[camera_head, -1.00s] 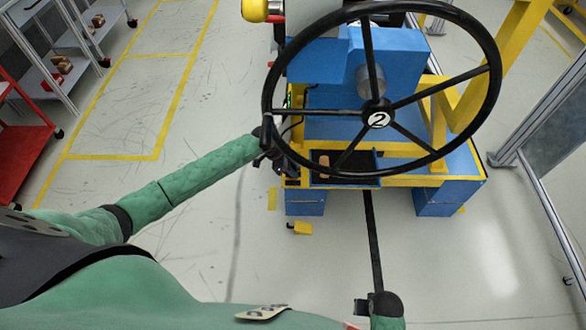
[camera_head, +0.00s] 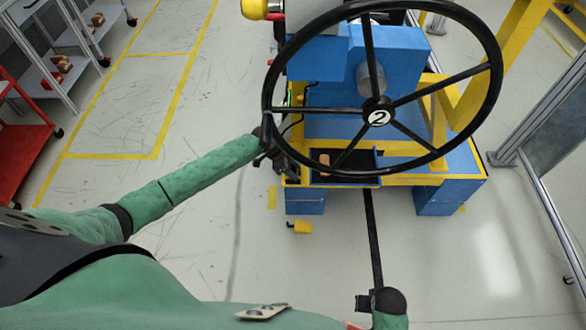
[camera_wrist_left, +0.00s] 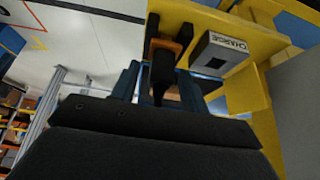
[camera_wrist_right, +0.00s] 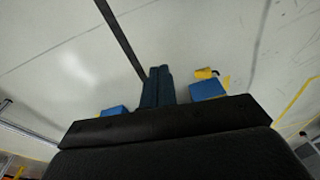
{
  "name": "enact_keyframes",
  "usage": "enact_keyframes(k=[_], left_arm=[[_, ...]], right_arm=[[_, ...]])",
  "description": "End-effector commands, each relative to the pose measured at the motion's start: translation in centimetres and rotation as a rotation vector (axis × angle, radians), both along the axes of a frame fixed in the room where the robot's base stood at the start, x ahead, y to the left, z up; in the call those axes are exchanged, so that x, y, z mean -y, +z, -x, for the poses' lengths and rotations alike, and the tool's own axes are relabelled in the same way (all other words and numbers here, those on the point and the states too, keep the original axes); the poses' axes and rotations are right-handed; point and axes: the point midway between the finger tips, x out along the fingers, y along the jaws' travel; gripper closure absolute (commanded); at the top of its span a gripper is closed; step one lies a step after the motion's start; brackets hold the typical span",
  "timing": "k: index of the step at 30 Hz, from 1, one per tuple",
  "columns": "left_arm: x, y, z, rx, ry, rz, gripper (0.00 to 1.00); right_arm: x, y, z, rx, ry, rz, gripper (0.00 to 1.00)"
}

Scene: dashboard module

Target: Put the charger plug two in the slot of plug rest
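A black plug with an orange part (camera_wrist_left: 166,60) is at a yellow panel (camera_wrist_left: 205,18) in the left wrist view, a dark cable hanging from it. A dark upright slot piece (camera_wrist_left: 152,34) is beside it on the left. How deep the plug sits is unclear. My left gripper (camera_head: 280,160) is at the panel's left edge, under the wheel rim. Its fingers (camera_wrist_left: 160,85) stand apart on either side of the plug's lower end, with a gap showing between them. My right gripper (camera_head: 363,303) is low in the head view; its fingers (camera_wrist_right: 158,85) are together and empty.
A grey box marked CHARGE (camera_wrist_left: 222,54) is right of the plug. A black steering wheel (camera_head: 379,118) overhangs the blue and yellow station. A dark tray (camera_head: 345,168) holds a brown piece. A red cart (camera_head: 22,155) stands far left.

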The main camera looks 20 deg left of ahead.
Motion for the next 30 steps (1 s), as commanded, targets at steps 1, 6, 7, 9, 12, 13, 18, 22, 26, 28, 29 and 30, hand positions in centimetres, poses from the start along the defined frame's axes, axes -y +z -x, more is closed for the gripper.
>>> enact_keyframes(k=[1, 6, 7, 9, 12, 13, 18, 22, 26, 28, 29, 30], left_arm=[[0.0, 0.0, 0.0, 0.000, 0.000, 0.000, 0.55], [0.0, 0.1, 0.0, 0.000, 0.000, 0.000, 0.55], [0.0, 0.1, 0.0, 0.000, 0.000, 0.000, 0.55], [0.0, 0.3, 0.0, 0.000, 0.000, 0.000, 0.55], [0.0, 0.7, 0.0, 0.000, 0.000, 0.000, 0.55], [0.0, 0.8, 0.0, 0.001, 0.000, 0.001, 0.55], [-0.2, 1.5, 0.0, 0.001, 0.000, 0.000, 0.55], [-0.8, 2.4, 0.2, 0.001, 0.000, 0.000, 0.55], [-1.4, 3.5, 0.4, 0.001, 0.000, 0.000, 0.55], [-1.8, 4.2, 0.5, 0.001, 0.000, 0.000, 0.55], [-2.0, 4.5, 0.5, 0.002, 0.000, -0.001, 0.55], [-2.3, 5.0, 0.6, 0.002, -0.001, -0.002, 0.55]], right_arm=[[0.0, 0.0, 0.0, 0.000, 0.000, 0.000, 1.00], [0.0, 0.0, 0.0, 0.003, 0.000, -0.001, 1.00], [0.0, 0.0, 0.0, 0.004, 0.000, -0.001, 1.00], [0.0, -0.1, -0.1, 0.006, 0.000, -0.001, 1.00], [0.0, -0.5, 0.1, 0.005, -0.001, -0.001, 1.00], [0.0, -0.8, 0.2, 0.002, -0.001, 0.000, 1.00], [0.2, -3.3, 0.8, -0.009, -0.002, 0.003, 1.00], [0.3, -3.1, 0.9, -0.020, 0.001, 0.007, 1.00], [0.1, -0.7, -0.1, 0.002, 0.001, 0.002, 1.00], [0.1, 0.1, -0.4, 0.007, 0.000, 0.001, 1.00], [0.0, 0.4, -0.4, 0.005, 0.001, 0.000, 1.00], [0.0, 0.9, -0.4, 0.004, 0.001, -0.001, 1.00]])
